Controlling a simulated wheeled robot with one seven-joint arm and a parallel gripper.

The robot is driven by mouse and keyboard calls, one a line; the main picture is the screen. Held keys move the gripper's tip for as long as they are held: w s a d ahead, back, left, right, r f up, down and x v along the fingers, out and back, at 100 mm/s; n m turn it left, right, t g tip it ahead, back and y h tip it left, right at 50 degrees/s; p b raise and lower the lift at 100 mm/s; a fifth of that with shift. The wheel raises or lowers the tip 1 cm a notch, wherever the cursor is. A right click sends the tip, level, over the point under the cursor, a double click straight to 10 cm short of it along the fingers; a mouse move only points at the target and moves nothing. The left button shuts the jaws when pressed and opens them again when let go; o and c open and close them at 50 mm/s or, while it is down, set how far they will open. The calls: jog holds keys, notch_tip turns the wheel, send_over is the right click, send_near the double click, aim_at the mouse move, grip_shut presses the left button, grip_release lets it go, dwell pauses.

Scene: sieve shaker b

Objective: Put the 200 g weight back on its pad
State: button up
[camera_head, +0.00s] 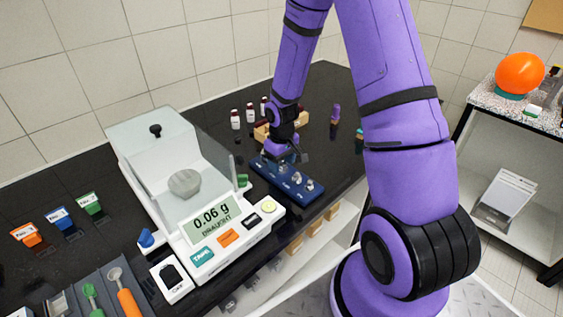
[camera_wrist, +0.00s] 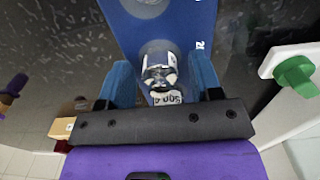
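The blue weight tray (camera_head: 290,180) lies on the black bench right of the balance, with metal weights (camera_head: 309,185) at its near end. My gripper (camera_head: 281,157) is low over the tray's far end. In the wrist view, its two blue fingers (camera_wrist: 163,80) stand either side of a shiny metal weight (camera_wrist: 157,62) on the tray (camera_wrist: 186,22). They look open, with narrow gaps beside it. A pale round pad or weight shows farther up the tray.
The balance (camera_head: 213,222) reads 0.06 g, with a grey round object (camera_head: 184,183) inside its glass shield. Small bottles (camera_head: 236,119) and a wooden block (camera_head: 262,132) stand behind the tray. The bench's front edge is close to the tray.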

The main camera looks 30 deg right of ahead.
notch_tip(320, 180, up, 12)
jog(key=s+a+r+m+t+h, duration=0.1)
jog(key=s+a+r, duration=0.1)
jog(key=s+r, duration=0.5)
jog(key=s+a+r+t, duration=0.2)
jog(key=s+r, duration=0.1)
jog(key=r, duration=0.7)
jog(key=s+a+r+t, duration=0.1)
jog(key=s+r, duration=0.3)
jog(key=s, duration=0.3)
jog(key=s+a+r+m+t+y, duration=0.1)
jog(key=s+r, duration=0.3)
jog(key=s, duration=0.3)
jog(key=shift+s+a, duration=0.35)
jog(key=shift+a, duration=0.05)
jog(key=shift+c, duration=0.4)
